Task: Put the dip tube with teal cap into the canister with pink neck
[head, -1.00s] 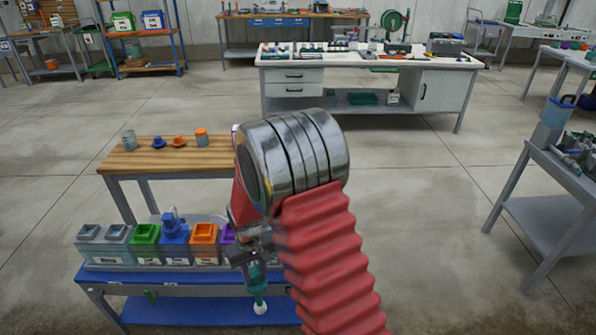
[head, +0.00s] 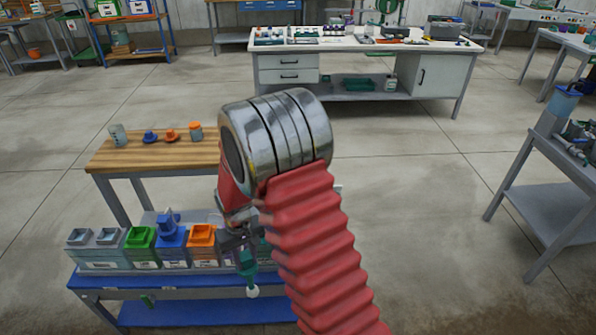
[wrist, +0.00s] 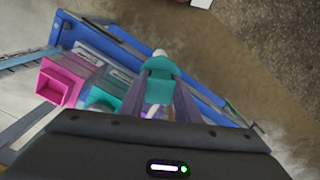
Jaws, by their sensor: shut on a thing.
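The dip tube with teal cap (head: 247,262) hangs from my gripper (head: 240,240) in the head view, with a white end (head: 252,291) at the bottom. In the wrist view its teal cap (wrist: 159,69) sits between my two fingers (wrist: 160,98), which are shut on it. The canister with pink neck (wrist: 62,82) is at the left of the wrist view, apart from the tube, with its square opening showing. My arm hides it in the head view. A canister with teal neck (wrist: 103,98) stands beside it.
A row of canisters with grey, green (head: 141,240), blue and orange necks (head: 202,236) stands on the blue cart (head: 130,281). An object sticks up from the blue one (head: 171,222). A wooden table (head: 150,157) with small parts is behind.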

